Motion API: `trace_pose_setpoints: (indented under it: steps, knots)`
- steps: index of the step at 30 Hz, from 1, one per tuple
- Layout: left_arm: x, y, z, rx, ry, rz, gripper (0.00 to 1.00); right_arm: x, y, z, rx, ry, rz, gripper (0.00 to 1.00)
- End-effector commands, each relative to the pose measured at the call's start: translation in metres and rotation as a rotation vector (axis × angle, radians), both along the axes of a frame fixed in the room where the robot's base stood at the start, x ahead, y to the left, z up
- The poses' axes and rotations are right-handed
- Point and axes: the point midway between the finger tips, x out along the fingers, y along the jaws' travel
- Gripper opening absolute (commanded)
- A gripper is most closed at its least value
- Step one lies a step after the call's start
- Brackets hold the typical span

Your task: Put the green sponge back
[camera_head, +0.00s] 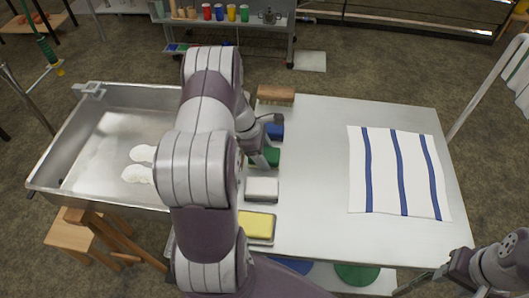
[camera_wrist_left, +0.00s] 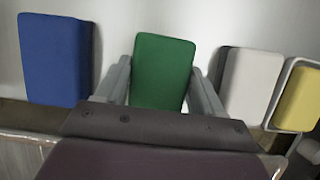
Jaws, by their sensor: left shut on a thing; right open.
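The green sponge (camera_wrist_left: 160,72) is between the two fingers of my left gripper (camera_wrist_left: 164,85) in the left wrist view, and the gripper is shut on it. In the head view the green sponge (camera_head: 265,157) shows on or just above the metal table, in the row between the blue and white sponges; I cannot tell whether it touches the table. My left arm hides part of it. My right gripper (camera_head: 440,278) is at the lower right, partly out of frame, open and apart from the sponges.
A blue sponge (camera_head: 275,131), a white sponge (camera_head: 262,188) and a yellow sponge in a tray (camera_head: 257,225) line up along the table's left edge, with a brush (camera_head: 275,95) behind. A striped towel (camera_head: 395,172) lies right. A steel sink (camera_head: 60,165) adjoins left. The table's middle (camera_head: 315,170) is clear.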

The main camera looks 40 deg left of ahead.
Motion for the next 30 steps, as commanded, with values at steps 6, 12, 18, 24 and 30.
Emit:
trace_pose_setpoints:
  steps: [6, 12, 18, 24, 30]
  knots:
    - [0.000, 0.000, -0.002, 0.000, 0.000, 0.000, 0.93, 0.000, 0.000, -0.001, 0.000, 0.000, 0.000, 0.43]
    - [0.000, 0.000, -0.002, 0.000, 0.000, 0.000, 0.93, 0.000, 0.000, -0.001, 0.000, 0.000, 0.000, 0.43]
    - [-0.004, 0.009, 0.024, 0.002, -0.003, 0.002, 0.93, 0.000, 0.000, 0.001, 0.000, 0.000, 0.000, 0.43]
    - [-0.014, 0.027, 0.074, 0.003, -0.004, 0.002, 0.93, 0.000, 0.000, 0.000, 0.000, 0.000, 0.000, 0.43]
    - [-0.021, 0.038, 0.106, 0.000, -0.001, 0.000, 0.93, 0.000, 0.000, -0.001, 0.000, 0.000, 0.000, 0.43]
